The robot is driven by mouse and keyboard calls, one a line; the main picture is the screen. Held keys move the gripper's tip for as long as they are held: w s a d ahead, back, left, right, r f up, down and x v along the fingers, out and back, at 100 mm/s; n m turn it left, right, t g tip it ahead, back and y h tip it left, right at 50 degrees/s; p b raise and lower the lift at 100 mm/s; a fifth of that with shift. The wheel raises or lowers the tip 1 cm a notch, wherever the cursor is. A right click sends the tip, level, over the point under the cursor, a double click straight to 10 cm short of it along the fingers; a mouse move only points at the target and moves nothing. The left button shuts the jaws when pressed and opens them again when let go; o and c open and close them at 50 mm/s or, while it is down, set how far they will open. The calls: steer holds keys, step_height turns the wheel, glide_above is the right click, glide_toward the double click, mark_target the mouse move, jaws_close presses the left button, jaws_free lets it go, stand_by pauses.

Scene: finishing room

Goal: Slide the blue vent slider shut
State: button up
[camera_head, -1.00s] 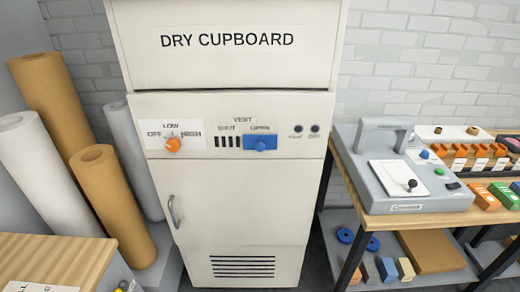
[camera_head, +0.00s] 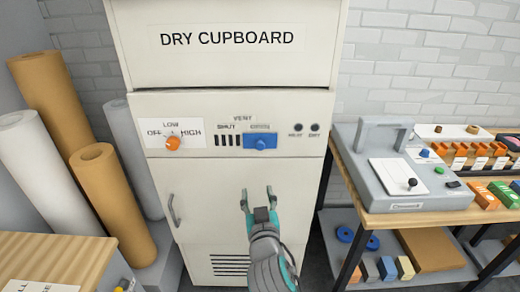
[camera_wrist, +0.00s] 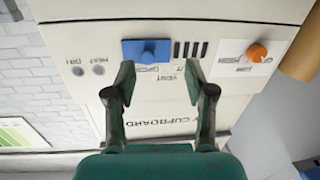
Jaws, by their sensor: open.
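The blue vent slider (camera_head: 260,141) is on the control panel of the dry cupboard (camera_head: 172,102). It sits at the right, under the OPEN label, with the dark vent slots (camera_head: 227,140) uncovered to its left under SHUT. In the wrist view the slider (camera_wrist: 146,51) appears ahead of the fingers, with the slots (camera_wrist: 190,50) to its right. My gripper (camera_head: 259,193) is open and empty, below the slider in the head view and in front of the cupboard door. It also shows in the wrist view (camera_wrist: 160,76), apart from the slider.
An orange knob (camera_head: 172,143) is left of the slots on the same panel. The cupboard door has a handle (camera_head: 173,210) at left. A workbench (camera_head: 420,209) with a grey machine stands right; paper rolls (camera_head: 40,165) stand left. The panel front is clear.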

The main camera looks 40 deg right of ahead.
steer(key=m+h, duration=0.2)
glide_toward(260, 147)
steer(key=a, duration=0.1)
steer(key=shift+g, duration=0.4)
steer(key=x, duration=1)
steer(key=shift+s+d+r, duration=0.15)
steer(key=shift+d+r, duration=0.05)
steer(key=shift+r, duration=0.15)
jaws_close()
